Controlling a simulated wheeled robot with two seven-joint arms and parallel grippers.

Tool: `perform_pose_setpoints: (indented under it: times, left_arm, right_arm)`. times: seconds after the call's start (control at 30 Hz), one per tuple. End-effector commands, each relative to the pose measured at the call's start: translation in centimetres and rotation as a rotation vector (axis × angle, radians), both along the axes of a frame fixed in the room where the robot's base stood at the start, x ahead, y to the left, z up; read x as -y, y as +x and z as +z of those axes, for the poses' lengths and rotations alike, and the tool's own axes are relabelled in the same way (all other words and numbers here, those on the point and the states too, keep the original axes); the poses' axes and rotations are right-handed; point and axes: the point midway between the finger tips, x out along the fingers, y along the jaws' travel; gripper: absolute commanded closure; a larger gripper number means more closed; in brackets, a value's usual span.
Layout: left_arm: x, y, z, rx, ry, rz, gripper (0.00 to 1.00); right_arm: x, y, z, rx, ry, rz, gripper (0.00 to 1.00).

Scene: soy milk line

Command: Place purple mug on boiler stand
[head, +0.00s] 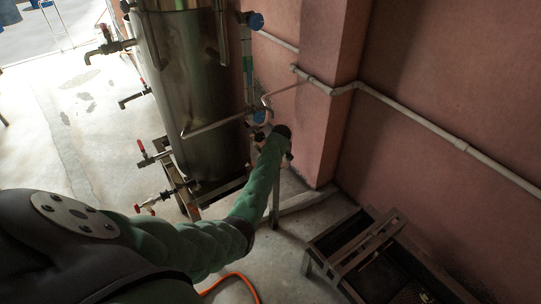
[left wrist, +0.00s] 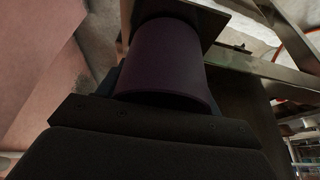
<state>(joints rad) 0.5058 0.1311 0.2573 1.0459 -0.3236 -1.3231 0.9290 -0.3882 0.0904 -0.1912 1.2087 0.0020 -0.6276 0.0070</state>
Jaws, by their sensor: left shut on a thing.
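The purple mug (left wrist: 168,58) fills the upper middle of the left wrist view, right in front of my left gripper (left wrist: 160,108). My left gripper is shut on it; the fingertips are mostly hidden. In the head view my left arm reaches to the right of the steel boiler, and the dark end of the gripper (head: 284,138) is near the pipes there. I cannot make out the mug in the head view. The boiler (head: 195,85) stands on a metal frame stand (head: 181,181). In the left wrist view a dark metal plate (left wrist: 210,22) lies close to the mug's far end; contact is unclear. My right gripper is not in view.
Several valves and pipes stick out of the boiler's left side. A pink wall pillar (head: 328,95) stands just right of my left gripper. A low metal frame (head: 360,245) is at the lower right. An orange hose (head: 237,276) lies on the floor.

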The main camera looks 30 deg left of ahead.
Motion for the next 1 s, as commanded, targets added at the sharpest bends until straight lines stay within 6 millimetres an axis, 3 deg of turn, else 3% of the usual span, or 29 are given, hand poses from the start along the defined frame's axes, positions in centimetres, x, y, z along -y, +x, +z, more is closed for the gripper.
perform_pose_setpoints:
  times: [0.23, 0.27, 0.37, 0.83, 1.0]
  left_arm:
    - [0.0, 0.0, -0.2, 0.0, 0.0, 0.0, 0.57]
    - [0.0, 0.0, -0.2, 0.0, 0.0, 0.0, 0.31]
    - [0.0, 0.0, -0.2, 0.0, 0.0, 0.0, 0.13]
    - [0.4, -0.1, 0.8, 0.002, 0.0, 0.0, 0.13]
    - [1.4, -0.5, 3.1, 0.004, 0.0, -0.002, 0.13]
  right_arm:
    - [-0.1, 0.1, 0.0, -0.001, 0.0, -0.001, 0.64]
    - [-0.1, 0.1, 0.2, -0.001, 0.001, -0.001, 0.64]
    - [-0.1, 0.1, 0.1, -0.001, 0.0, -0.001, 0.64]
    - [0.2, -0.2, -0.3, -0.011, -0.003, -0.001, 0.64]
    - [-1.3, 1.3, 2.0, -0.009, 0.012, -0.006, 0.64]
